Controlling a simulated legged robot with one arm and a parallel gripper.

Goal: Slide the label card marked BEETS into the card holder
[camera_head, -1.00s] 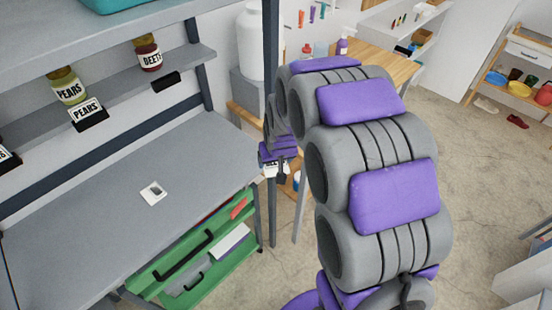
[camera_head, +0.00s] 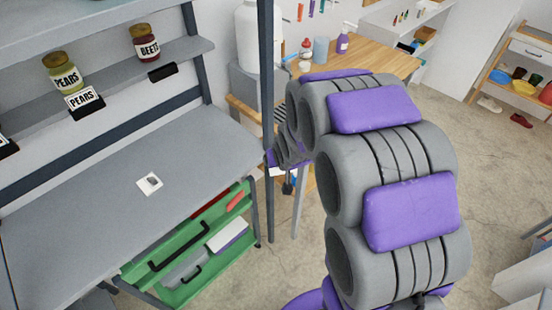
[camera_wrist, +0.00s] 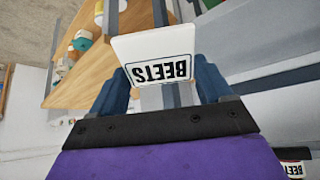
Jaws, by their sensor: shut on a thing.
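My gripper (camera_wrist: 160,88) is shut on the white BEETS label card (camera_wrist: 155,50); its blue fingers are on either side of the card, and the lettering is upside down in the wrist view. The black card holder (camera_head: 162,71) below the BEETS jar (camera_head: 147,43) is on the shelf edge and shows no card. The gripper is well apart from it. The BEETS jar also shows at the wrist view's lower right corner (camera_wrist: 292,168).
A PEARS jar (camera_head: 64,72) stands left, above a holder with a PEARS card (camera_head: 84,102). A small white card (camera_head: 149,184) lies on the grey desk (camera_head: 100,220), otherwise mostly clear. The dark upright post (camera_head: 267,100) stands beside my arm. A green drawer unit (camera_head: 170,270) is below.

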